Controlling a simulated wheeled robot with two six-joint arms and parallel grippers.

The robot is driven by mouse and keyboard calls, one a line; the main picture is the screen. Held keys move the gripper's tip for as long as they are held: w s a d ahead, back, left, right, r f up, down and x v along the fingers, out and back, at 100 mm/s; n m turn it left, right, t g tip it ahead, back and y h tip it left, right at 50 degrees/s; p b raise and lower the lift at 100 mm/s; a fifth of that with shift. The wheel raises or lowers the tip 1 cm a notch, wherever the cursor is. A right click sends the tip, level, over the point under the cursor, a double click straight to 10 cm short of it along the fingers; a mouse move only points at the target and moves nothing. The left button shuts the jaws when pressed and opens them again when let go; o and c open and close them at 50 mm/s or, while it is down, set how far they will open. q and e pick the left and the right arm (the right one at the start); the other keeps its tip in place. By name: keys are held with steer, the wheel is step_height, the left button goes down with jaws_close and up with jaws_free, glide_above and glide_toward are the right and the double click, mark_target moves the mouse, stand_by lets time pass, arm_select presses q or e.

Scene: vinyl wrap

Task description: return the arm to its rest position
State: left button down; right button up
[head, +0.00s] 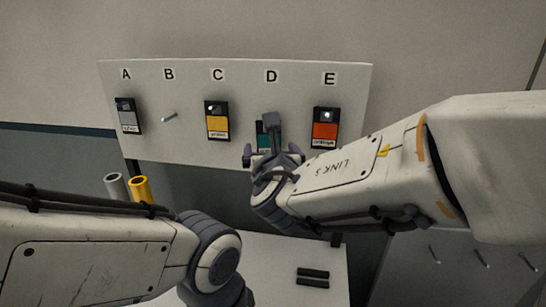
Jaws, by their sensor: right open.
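My right arm (365,170) comes in from the right. Its gripper (270,152) is open in front of the board, just below the letter D. A dark teal swatch (262,130) hangs under D, partly hidden behind this gripper; I cannot tell whether they touch. My left arm (90,255) crosses the lower left, and its gripper is out of view.
B has a bare peg (169,117). Grey (116,186) and yellow (140,189) rolls stand below. Black bars (313,273) lie on the table.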

steer(key=v, duration=0.5)
steer(key=s+d+f+m+g+h, duration=0.2)
steer(key=s+d+f+m+g, duration=0.25)
steer(key=f+m, duration=0.3)
steer(key=s+d+f+m+g+h, duration=0.2)
steer(key=s+d+f+m+g, duration=0.2)
steer(key=s+f+m, duration=0.4)
steer(key=s+a+f+m+g+y, duration=0.2)
steer(key=s+m+g, duration=0.1)
steer(key=s+m, duration=0.2)
steer(key=s+a+f+m+g+y, duration=0.2)
steer(key=s+m+g, duration=0.2)
steer(key=m, duration=0.5)
steer(key=s, duration=0.2)
steer(key=shift+s+a+f, duration=0.2)
steer(key=shift+s+a, duration=0.05)
steer(key=shift+s, duration=0.05)
stand_by(1.6)
